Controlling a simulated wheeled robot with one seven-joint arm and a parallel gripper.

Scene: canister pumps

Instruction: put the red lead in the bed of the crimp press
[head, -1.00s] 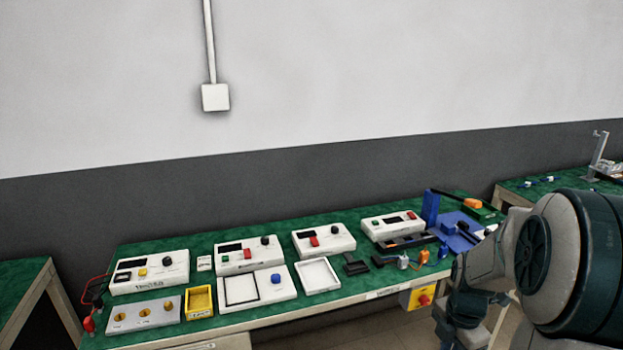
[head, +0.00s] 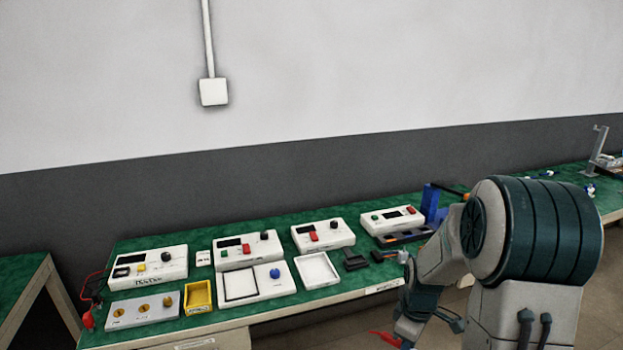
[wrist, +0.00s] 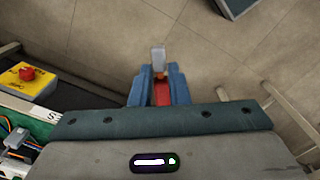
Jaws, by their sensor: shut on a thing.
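The red lead (wrist: 162,95) is between the blue fingers of my gripper (wrist: 158,88), which is shut on it. A silver tip (wrist: 158,60) sticks out beyond the fingertips over the floor. In the head view a red end (head: 384,337) shows beside my gripper, low in front of the bench.
The green bench (head: 345,286) carries several white instrument boxes, a yellow tray (head: 198,297) and a white tray (head: 317,270). Open floor lies below my gripper.

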